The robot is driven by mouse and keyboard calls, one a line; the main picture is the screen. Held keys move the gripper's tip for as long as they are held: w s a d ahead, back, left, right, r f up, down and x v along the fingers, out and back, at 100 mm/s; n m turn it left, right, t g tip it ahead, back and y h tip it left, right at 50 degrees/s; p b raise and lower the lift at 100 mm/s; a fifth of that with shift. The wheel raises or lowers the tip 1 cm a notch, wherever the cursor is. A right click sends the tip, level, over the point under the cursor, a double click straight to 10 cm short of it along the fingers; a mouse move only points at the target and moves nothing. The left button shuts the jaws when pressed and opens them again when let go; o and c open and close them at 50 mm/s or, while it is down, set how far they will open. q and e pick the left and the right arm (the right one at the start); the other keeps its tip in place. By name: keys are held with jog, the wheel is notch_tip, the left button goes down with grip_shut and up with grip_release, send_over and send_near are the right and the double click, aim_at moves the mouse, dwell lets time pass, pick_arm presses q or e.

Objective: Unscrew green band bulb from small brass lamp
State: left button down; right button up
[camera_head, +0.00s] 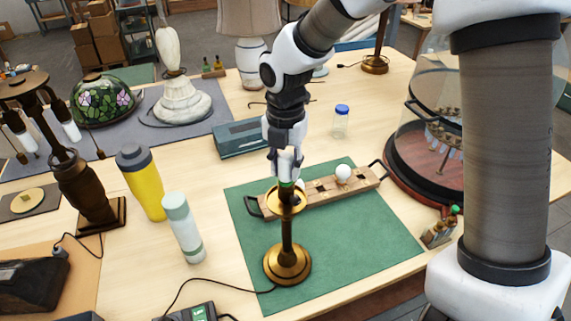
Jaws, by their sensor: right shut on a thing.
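The small brass lamp (287,262) stands upright on the green mat (375,240), its round base near the mat's left part. My right gripper (287,172) comes down from above and is shut at the top of the lamp. A bit of green (286,184) shows just under its fingertips, at the lamp's top, and I take it for the green band bulb. The fingers hide most of the bulb, and I cannot tell whether it still sits in the socket. My left gripper is not in view.
A wooden rack (322,190) with handles and a white round bulb (343,172) lies behind the lamp. A pale bottle (183,228) and a yellow tumbler (143,184) stand left. A glass-domed stand (425,165) is at right. The mat's front right is clear.

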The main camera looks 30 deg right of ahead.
jog(key=n, duration=0.8)
jog(key=o, duration=1.2)
jog(key=shift+c, duration=0.2)
